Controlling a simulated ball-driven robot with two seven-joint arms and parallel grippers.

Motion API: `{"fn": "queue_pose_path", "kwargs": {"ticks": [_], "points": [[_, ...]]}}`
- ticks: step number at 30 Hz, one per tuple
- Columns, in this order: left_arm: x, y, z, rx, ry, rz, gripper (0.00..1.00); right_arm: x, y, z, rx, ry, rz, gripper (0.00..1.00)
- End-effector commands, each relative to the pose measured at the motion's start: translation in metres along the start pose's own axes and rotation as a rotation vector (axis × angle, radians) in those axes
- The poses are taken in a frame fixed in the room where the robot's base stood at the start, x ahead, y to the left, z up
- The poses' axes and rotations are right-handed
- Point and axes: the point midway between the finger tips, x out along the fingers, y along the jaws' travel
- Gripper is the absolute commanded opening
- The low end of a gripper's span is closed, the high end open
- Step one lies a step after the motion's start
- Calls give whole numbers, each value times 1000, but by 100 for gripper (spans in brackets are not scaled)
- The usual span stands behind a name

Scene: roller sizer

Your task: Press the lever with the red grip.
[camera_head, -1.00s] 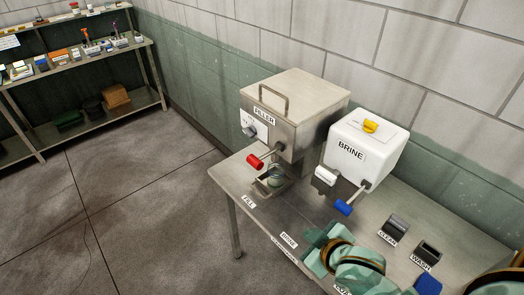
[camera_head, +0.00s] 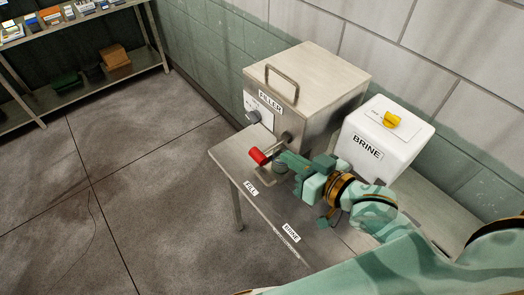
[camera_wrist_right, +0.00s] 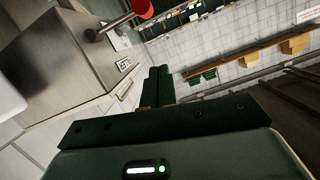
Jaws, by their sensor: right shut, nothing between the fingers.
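The lever's red grip (camera_head: 259,156) sticks out from the front of the steel FILLER machine (camera_head: 318,75) in the head view. It also shows at the top of the right wrist view as a red grip (camera_wrist_right: 142,8) on a metal rod. My right gripper (camera_head: 282,160) is shut and empty, just right of the red grip. In the right wrist view its closed fingers (camera_wrist_right: 158,86) point below and right of the grip, with a visible gap. My right arm hides the jar area under the filler. My left gripper is not in view.
The white BRINE machine (camera_head: 385,140) with a yellow knob (camera_head: 391,120) stands right of the filler; my arm covers its lever. The steel table (camera_head: 240,160) carries FILL and BRINE labels. A loaded shelf (camera_head: 90,75) stands at the far left. Floor between is clear.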

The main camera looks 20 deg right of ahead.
Motion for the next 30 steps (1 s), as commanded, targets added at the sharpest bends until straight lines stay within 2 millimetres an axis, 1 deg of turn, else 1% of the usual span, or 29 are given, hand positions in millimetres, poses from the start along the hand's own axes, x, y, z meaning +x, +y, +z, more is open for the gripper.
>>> {"fn": "queue_pose_path", "kwargs": {"ticks": [3,6,8,11,13,15,16,18,21,25,30], "points": [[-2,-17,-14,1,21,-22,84,16,0,-2,-1,2,1,0],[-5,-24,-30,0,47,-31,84,36,0,-2,-1,3,1,0],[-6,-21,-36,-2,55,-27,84,50,0,-3,-2,2,1,0],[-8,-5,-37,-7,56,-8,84,72,0,-3,-1,2,0,0],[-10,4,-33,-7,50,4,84,86,0,-2,-2,1,1,0],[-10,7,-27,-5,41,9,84,98,0,1,-2,-1,0,0],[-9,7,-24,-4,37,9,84,98,0,10,0,-5,1,0],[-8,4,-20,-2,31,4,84,99,1,21,-1,-4,2,0],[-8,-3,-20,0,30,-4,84,102,1,31,-2,-3,2,0],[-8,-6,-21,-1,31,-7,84,103,1,38,-3,-2,2,0],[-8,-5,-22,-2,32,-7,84,103,0,39,-2,0,2,0]]}}
